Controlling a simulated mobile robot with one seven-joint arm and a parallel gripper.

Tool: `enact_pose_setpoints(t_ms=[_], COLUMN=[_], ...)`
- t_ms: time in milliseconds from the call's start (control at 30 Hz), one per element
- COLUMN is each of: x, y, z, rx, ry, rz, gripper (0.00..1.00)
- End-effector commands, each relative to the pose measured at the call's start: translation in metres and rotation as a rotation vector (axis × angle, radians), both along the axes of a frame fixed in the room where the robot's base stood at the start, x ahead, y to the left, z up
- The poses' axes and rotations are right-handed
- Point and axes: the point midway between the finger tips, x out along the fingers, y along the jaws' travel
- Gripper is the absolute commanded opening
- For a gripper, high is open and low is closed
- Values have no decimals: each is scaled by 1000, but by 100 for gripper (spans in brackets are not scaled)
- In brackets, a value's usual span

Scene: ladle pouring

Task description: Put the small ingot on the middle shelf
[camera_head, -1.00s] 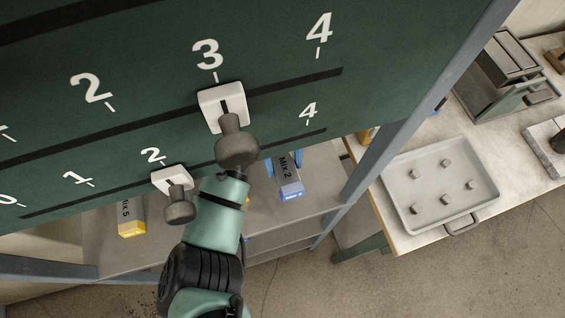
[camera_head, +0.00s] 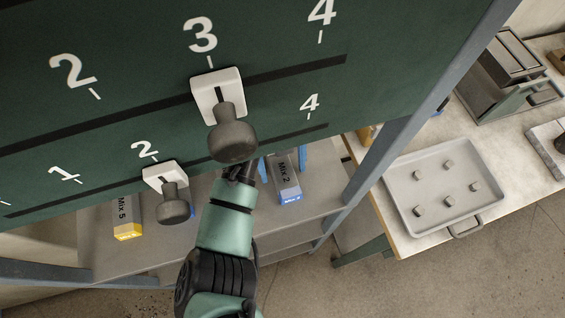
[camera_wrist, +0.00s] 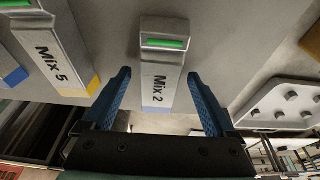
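A grey block marked "Mix 2" (camera_head: 288,175) with a blue end lies on a grey shelf (camera_head: 315,200) below the green panel. It also shows in the wrist view (camera_wrist: 160,75), with a green strip at its far end. A block marked "Mix 5" (camera_head: 127,215) with a yellow end lies farther left; it also shows in the wrist view (camera_wrist: 58,55). I cannot tell for sure which thing is the small ingot. My gripper (camera_wrist: 159,75) is open, its blue fingers on either side of the Mix 2 block, with gaps visible on both sides.
The green panel (camera_head: 400,60) with numbered scales and two slider knobs (camera_head: 232,135) (camera_head: 173,205) stands above the shelf and my arm. A blue-grey post (camera_head: 395,150) is right of the shelf. A bench beyond holds a tray (camera_head: 480,205) with several small pieces.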

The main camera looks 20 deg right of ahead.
Motion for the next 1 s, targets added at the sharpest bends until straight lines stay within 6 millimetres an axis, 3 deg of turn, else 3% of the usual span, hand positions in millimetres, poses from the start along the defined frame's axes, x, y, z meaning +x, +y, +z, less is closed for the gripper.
enact_pose_setpoints(t_ms=[333, 467, 600, 667, 1000], x=[1, 6, 15, 25, 74], y=[0, 0, -1, 0, -2], z=[8, 28, 61, 45, 45], rx=[1, 1, 0, 5, 2], ry=[-1, -1, -2, -1, -3], rz=[0, 0, 0, 1, 0], gripper=[90, 90, 90, 90, 90])
